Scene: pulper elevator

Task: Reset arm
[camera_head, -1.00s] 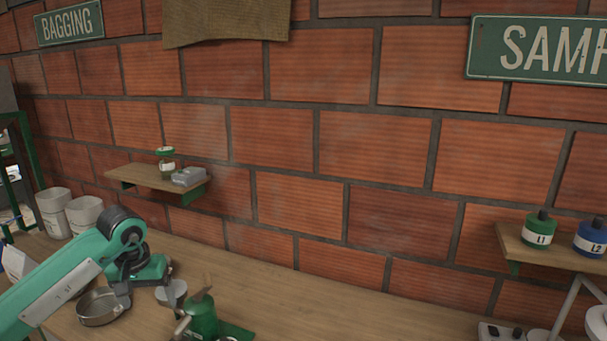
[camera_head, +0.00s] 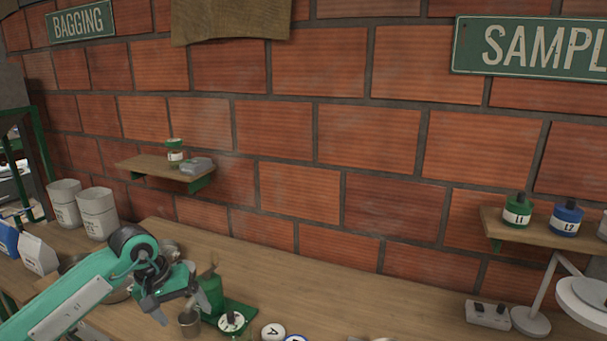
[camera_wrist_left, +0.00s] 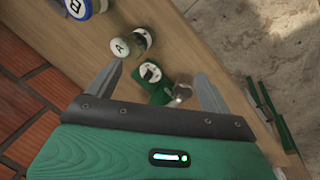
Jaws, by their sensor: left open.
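My left arm comes in from the lower left in the head view. My left gripper (camera_head: 180,305) hangs above the wooden counter (camera_head: 330,300), its fingers apart with nothing seen between them. In the left wrist view the two fingers of the left gripper (camera_wrist_left: 155,90) are spread wide over the counter. A small metal cup (camera_head: 190,323) stands close to the fingertips, and a green device (camera_head: 212,292) with a white round top is just right of them. My right gripper is not in view.
White buckets (camera_head: 97,212) and bags (camera_head: 38,253) stand at the left. A small shelf (camera_head: 150,166) hangs on the brick wall. Green bottle L1 (camera_head: 516,212) and blue bottle L2 (camera_head: 567,218) stand on the right shelf. A round pot marked A (camera_head: 273,332) sits at the front; the counter's middle back is clear.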

